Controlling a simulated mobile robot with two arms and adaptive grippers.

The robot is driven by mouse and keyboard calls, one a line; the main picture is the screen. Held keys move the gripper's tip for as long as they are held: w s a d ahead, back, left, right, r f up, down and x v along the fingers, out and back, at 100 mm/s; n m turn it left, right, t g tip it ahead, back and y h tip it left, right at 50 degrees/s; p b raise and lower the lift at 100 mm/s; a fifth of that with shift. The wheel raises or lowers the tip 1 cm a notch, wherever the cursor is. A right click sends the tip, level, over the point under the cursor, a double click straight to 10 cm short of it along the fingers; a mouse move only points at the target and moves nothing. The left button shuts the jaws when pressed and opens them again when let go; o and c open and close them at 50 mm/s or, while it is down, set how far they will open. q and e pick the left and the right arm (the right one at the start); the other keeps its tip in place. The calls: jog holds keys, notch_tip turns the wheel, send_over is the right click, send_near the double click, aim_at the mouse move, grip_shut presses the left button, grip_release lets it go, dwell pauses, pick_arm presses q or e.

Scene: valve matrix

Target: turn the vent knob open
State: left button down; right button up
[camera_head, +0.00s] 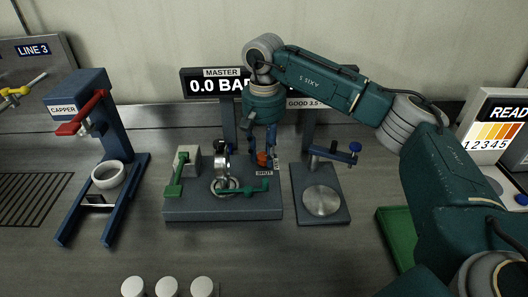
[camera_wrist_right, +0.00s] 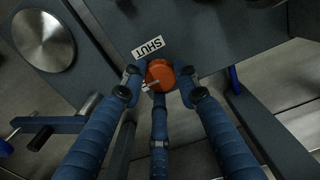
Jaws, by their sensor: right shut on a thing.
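The vent knob (camera_head: 262,158) is a small orange round knob on the right back part of the grey valve base (camera_head: 190,210). In the right wrist view the knob (camera_wrist_right: 160,72) sits between the blue fingers of my right gripper (camera_wrist_right: 161,88), which are closed around it. A pale pointer on the knob is partly visible at its near edge. A white label reading SHUT (camera_wrist_right: 148,48) lies beside the knob. In the head view my right gripper (camera_head: 260,148) reaches down onto the knob and partly hides it. My left gripper is out of view.
Green levers (camera_head: 245,188) and a round gauge (camera_head: 222,167) share the base. Behind it a master display (camera_head: 213,86) reads 0.0 BAR, partly hidden by my arm. A capper stand (camera_head: 92,130) is left, a post with a steel disc (camera_head: 321,201) right. Three white caps (camera_head: 167,287) stand in front.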

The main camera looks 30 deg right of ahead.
aim_at(264, 155)
jog(key=shift+r, duration=0.1)
jog(key=o, duration=1.2)
jog(key=shift+c, duration=0.2)
notch_tip(264, 155, up, 12)
